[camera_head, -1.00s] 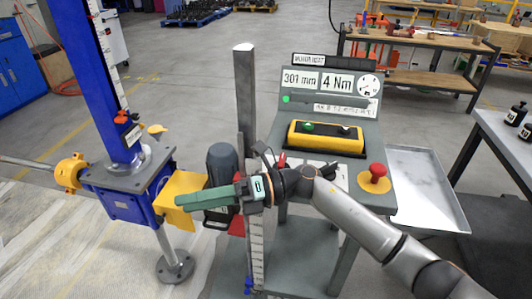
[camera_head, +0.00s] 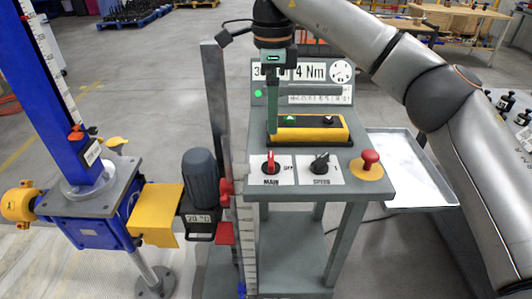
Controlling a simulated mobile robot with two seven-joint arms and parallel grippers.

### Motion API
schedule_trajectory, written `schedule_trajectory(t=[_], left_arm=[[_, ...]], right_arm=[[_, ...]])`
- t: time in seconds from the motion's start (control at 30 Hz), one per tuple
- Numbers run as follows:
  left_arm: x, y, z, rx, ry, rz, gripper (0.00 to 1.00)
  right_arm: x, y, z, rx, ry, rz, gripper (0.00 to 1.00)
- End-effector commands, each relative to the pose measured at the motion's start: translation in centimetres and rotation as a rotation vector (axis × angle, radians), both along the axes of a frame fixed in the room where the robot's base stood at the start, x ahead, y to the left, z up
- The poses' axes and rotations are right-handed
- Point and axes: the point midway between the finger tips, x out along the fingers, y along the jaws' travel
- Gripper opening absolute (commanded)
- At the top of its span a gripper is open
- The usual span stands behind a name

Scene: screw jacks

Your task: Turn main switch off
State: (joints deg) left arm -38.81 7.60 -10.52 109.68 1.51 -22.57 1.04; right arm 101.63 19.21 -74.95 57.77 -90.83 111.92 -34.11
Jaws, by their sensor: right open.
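The main switch (camera_head: 270,165) is a red rotary knob on a white plate marked MAIN, at the left of the console's sloped front. An OFF mark shows to the right of the knob, and the knob's handle stands roughly upright in the picture. My right gripper (camera_head: 272,130) points down with its green fingers seen almost edge-on. It is open and empty, and its tips appear just above the switch in the picture, beside the left end of the yellow button box (camera_head: 310,135). The height of the tips over the panel is hard to judge. My left gripper is out of view.
A black SPEED knob (camera_head: 320,162) and a red mushroom button (camera_head: 370,160) sit right of the switch. A grey post (camera_head: 215,110) rises at the console's left. The motor (camera_head: 201,178) and blue screw jack (camera_head: 90,205) stand further left. A metal tray (camera_head: 405,165) is at right.

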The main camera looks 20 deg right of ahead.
Motion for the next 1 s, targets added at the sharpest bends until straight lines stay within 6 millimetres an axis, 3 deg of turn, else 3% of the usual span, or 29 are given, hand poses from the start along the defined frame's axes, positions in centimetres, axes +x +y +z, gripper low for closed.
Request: schedule_trajectory(t=[0.5,0.7,1.0], left_arm=[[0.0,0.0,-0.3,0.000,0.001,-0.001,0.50],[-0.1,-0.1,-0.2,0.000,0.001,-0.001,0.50],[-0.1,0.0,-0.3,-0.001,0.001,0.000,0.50]], right_arm=[[-0.1,0.1,-9.8,0.004,0.004,0.001,1.00],[-0.1,0.1,-11.5,0.005,0.002,0.001,1.00],[0.0,0.1,-11.8,0.005,0.001,0.001,1.00]])
